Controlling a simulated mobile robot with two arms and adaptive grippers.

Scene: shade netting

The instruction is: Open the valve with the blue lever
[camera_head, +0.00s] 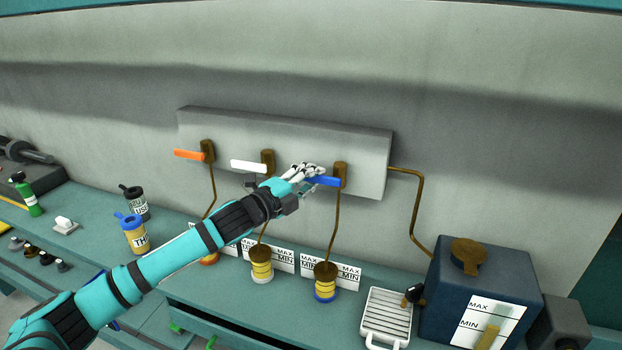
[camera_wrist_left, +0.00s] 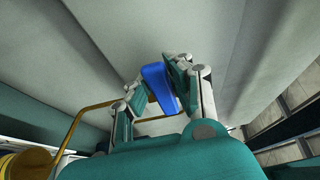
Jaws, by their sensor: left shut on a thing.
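The blue lever (camera_head: 323,182) sits on the rightmost brown valve (camera_head: 341,172) of a grey wall panel. It lies level and points left from the valve. My left gripper (camera_head: 306,174) is at the lever's free end and shut on it. In the left wrist view the blue lever (camera_wrist_left: 159,86) lies between the fingers of my left gripper (camera_wrist_left: 152,95). The gripper hides part of the lever. My right gripper is in neither view.
An orange lever (camera_head: 188,155) and a white lever (camera_head: 248,166) sit on valves to the left. Brown pipes run down to containers with yellow bands (camera_head: 325,280) on the teal bench. A dark blue tank (camera_head: 480,280) stands at the right. Bottles (camera_head: 135,235) stand at the left.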

